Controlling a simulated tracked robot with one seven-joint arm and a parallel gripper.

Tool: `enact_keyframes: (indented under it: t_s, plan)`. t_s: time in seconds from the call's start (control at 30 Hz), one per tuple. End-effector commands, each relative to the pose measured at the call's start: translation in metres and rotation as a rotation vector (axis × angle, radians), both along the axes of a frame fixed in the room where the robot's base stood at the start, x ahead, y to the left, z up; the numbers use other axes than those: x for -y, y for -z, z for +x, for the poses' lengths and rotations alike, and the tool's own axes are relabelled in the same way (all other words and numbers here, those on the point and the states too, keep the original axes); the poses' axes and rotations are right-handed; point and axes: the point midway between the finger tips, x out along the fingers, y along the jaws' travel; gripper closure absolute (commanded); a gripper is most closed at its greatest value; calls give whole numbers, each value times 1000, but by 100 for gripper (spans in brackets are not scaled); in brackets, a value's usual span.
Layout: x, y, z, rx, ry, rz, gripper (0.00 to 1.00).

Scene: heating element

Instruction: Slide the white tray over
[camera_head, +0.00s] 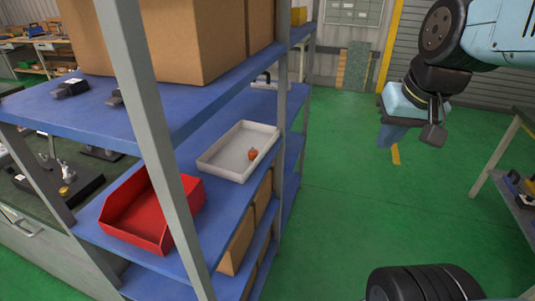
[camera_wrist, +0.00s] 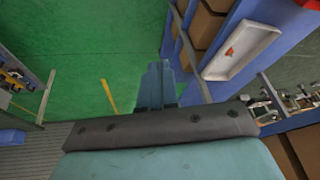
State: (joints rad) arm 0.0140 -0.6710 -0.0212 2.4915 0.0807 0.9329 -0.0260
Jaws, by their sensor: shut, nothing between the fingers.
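The white tray (camera_head: 226,164) sits on the middle blue shelf of the rack, right of a red bin, with a small orange-red object (camera_head: 252,154) inside it. The tray also shows in the wrist view (camera_wrist: 217,70), to the right of my gripper. My gripper (camera_head: 392,137) is in the air over the green floor, well to the right of the rack and apart from the tray. Its fingers (camera_wrist: 158,70) point away from the wrist camera and are together, with nothing between them.
A red bin (camera_head: 140,222) stands on the same shelf, left of the tray. A grey rack post (camera_head: 155,120) crosses in front of the shelf. Another shelf unit (camera_head: 519,190) stands at far right. The green floor between is clear.

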Motion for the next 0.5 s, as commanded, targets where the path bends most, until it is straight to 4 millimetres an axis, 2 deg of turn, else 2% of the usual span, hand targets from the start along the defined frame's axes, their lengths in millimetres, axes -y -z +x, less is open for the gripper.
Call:
enact_keyframes:
  t_s: [0.2,0.5]
  plan:
    - [-23,34,20,-211,74,173,100]
    - [-57,73,47,-485,201,433,100]
